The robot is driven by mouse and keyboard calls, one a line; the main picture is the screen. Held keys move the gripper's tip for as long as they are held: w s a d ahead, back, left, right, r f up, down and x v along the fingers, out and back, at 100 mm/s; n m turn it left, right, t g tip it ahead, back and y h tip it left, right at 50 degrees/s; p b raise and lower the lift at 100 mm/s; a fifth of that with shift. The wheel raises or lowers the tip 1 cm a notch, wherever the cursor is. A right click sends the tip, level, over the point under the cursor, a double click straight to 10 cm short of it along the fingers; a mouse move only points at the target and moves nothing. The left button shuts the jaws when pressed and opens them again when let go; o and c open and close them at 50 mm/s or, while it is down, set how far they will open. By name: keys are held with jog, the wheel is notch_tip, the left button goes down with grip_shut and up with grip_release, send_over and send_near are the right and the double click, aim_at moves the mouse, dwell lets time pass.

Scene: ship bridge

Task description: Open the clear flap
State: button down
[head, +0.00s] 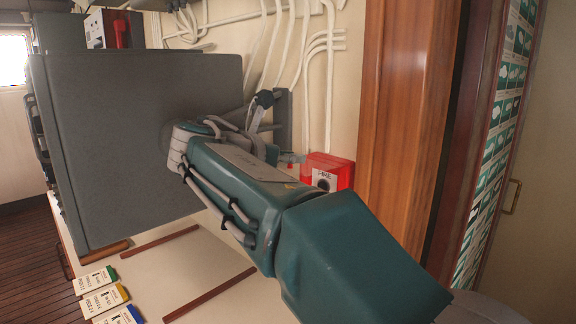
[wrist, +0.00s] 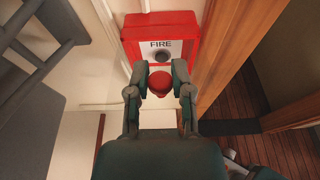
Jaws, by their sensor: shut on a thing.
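The red fire box (wrist: 130,33) is on the wall, with a white FIRE label and a dark round button (wrist: 162,55). It also shows in the head view (head: 346,173), partly behind my arm. I cannot make out the clear flap itself against the box front. A rounded red knob (wrist: 160,83) lies just below the label in the wrist view. My gripper (wrist: 160,75) is at the box's lower edge, one finger on each side of the knob, shut on it. Whether the knob belongs to the flap is not clear.
A large grey panel (head: 110,140) stands left of my arm. A brown wooden post (head: 405,110) rises right of the box. White pipes (head: 330,60) run above it. Labelled cards (head: 103,298) lie at the lower left. Wooden floor (wrist: 270,145) shows at the right in the wrist view.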

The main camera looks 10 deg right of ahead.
jog(key=shift+w+d+r, duration=0.2)
jog(key=shift+r, duration=0.4)
jog(key=c, duration=0.5)
grip_release()
jog(key=shift+w, duration=0.1)
jog(key=v, duration=1.2)
